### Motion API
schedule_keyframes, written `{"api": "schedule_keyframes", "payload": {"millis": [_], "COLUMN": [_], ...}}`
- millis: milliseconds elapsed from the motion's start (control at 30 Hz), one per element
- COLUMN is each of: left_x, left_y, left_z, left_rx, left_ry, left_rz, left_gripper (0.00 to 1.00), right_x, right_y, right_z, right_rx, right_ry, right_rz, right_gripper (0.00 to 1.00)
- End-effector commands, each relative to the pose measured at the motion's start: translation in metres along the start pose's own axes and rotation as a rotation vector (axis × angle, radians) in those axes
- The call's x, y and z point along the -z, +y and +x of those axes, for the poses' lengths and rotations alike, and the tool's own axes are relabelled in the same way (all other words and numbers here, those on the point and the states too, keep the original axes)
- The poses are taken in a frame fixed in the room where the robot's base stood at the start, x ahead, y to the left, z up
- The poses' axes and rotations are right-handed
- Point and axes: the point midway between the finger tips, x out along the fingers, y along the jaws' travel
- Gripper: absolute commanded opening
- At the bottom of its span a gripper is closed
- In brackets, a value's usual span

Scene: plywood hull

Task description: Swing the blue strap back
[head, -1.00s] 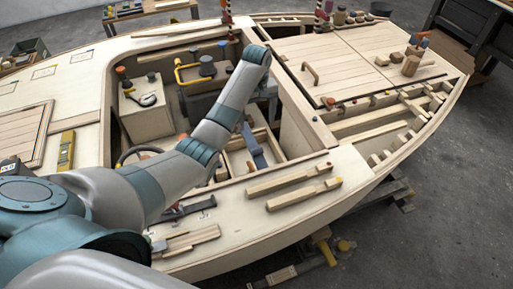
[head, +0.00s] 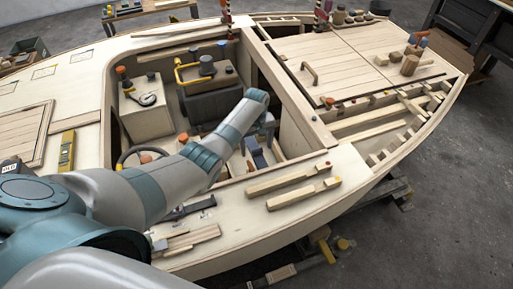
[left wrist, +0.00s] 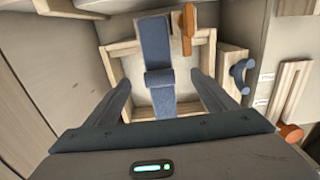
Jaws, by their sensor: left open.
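The blue strap (left wrist: 155,38) lies across an open wooden frame box (left wrist: 112,68) in the left wrist view, with a thicker band across it midway. In the head view a short piece of the strap (head: 258,157) shows inside the hull opening, below my left gripper (head: 264,134). In the left wrist view my left gripper (left wrist: 162,84) is open, with one finger on each side of the strap. Nothing is held; I cannot tell how far above the strap the fingertips are. My right gripper is not in view.
An orange handle (left wrist: 187,28) is close beside the strap. Blue knobs (left wrist: 240,72) and wooden blocks lie to the right. The hull opening has a dark box (head: 213,101) behind my arm and a steering wheel (head: 140,155) at left. Wooden bars (head: 304,193) lie on the near deck.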

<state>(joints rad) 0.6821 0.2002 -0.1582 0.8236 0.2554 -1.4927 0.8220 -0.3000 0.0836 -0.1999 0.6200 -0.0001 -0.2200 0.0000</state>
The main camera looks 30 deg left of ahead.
Motion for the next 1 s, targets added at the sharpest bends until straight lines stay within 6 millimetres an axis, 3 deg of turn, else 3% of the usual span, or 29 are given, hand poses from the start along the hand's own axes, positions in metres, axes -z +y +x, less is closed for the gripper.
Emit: {"api": "schedule_keyframes", "payload": {"millis": [467,733,1000], "left_x": [0.0,0.0,0.0073], "left_y": [0.0001,0.0,-0.0053], "left_z": [0.009,0.0089,0.0058], "left_rx": [0.0,0.0,0.003], "left_ry": [0.001,0.0,-0.017], "left_rz": [0.001,0.001,-0.001], "left_gripper": [0.78,0.18,0.18], "right_x": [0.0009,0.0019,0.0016], "right_y": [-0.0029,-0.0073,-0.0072], "right_z": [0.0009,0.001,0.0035], "right_rx": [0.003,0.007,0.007], "right_ry": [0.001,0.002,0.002], "right_rz": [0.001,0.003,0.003], "right_gripper": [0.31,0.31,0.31]}}
